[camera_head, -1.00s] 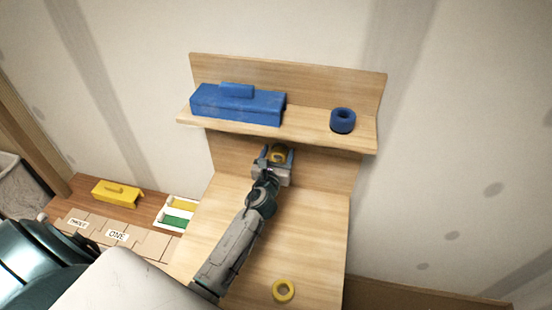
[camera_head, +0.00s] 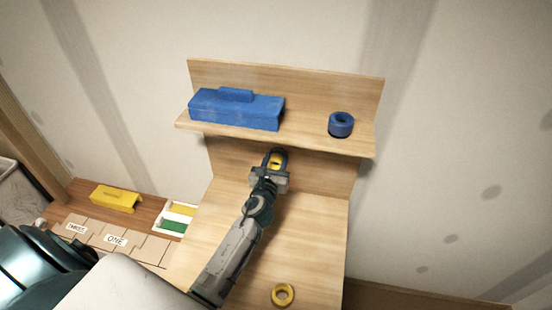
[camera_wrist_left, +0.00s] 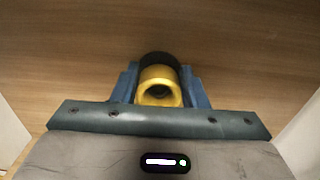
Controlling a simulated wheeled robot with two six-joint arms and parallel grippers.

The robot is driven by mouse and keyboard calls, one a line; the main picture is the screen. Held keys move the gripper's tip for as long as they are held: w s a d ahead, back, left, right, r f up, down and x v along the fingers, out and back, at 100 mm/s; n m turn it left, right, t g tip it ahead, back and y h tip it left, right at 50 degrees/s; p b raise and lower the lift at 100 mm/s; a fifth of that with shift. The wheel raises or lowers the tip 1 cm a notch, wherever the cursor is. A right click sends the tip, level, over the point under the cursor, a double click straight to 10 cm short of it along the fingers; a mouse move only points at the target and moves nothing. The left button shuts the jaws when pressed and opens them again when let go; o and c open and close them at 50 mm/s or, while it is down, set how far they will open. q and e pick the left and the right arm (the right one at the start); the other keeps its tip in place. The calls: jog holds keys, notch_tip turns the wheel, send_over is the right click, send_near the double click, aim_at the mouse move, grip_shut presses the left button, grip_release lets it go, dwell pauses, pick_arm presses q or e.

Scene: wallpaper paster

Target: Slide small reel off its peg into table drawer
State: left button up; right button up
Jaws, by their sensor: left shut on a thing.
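My left gripper (camera_head: 276,158) is shut on a small yellow reel (camera_head: 275,162) under the shelf, in front of the wooden back panel. In the left wrist view the yellow reel (camera_wrist_left: 160,84) sits between the two blue fingers, with its hole facing the camera. A dark round shape (camera_wrist_left: 159,60) shows just behind the reel; I cannot tell whether it is the peg or shadow. The peg is not clearly visible. I cannot make out a drawer. My right gripper is not in view.
On the shelf are a blue box-shaped tool (camera_head: 236,108) and a blue ring (camera_head: 341,124). Another yellow ring (camera_head: 283,295) lies on the wooden surface (camera_head: 310,220) below. At left are a yellow block (camera_head: 116,198), a white tray (camera_head: 165,214) and labelled card pieces (camera_head: 115,239).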

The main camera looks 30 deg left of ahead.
pick_arm(q)
jog(key=shift+v, duration=1.9)
jog(key=shift+s, duration=0.1)
jog(key=v, duration=0.4)
jog(key=shift+r+p, duration=0.1)
jog(key=shift+p, duration=0.25)
jog(key=shift+x, duration=2.85)
